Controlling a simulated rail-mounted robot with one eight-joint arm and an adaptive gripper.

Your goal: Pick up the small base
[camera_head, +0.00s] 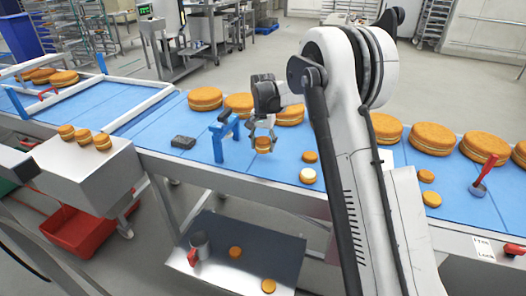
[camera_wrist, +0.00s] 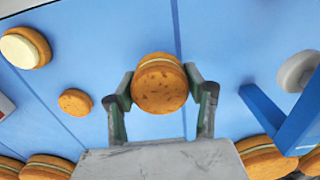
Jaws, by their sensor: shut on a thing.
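My gripper (camera_head: 263,141) is shut on a small golden-brown round (camera_wrist: 160,88) with a pale band near its far edge, like a filling between two layers. The round also shows between my fingers in the head view (camera_head: 263,145). In the wrist view, one finger is on each side of it. I cannot tell whether it touches the blue belt below. A thin plain small round (camera_wrist: 75,102) and a small round with a white top (camera_wrist: 22,49) lie on the belt nearby. I cannot tell which of these is the small base.
The blue belt (camera_head: 139,126) runs across the scene. Large filled rounds (camera_head: 206,99) line its far side. More small rounds (camera_head: 428,176) lie to the right of my arm.

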